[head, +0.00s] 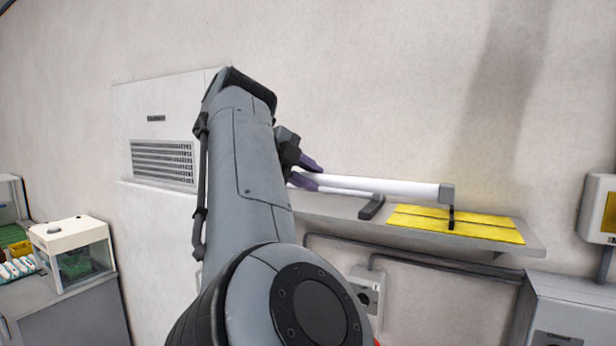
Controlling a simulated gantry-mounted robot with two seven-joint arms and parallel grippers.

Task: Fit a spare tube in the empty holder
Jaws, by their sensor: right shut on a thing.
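A white tube (385,186) with a grey end cap (447,193) lies nearly level over a wall shelf, just above or on two dark supports (371,208). I cannot tell whether it touches them. My right gripper (306,175), with purple fingertips, is shut on the tube near its left end. My large grey right arm hides that end and part of the wall behind. My left gripper is not in view. No empty holder can be made out.
The grey shelf (330,206) carries yellow pads (487,228) at its right. A cable runs along the wall below it, to a grey box (367,290). A vented white panel (150,112) is behind my arm. A white machine (75,250) stands on the left counter.

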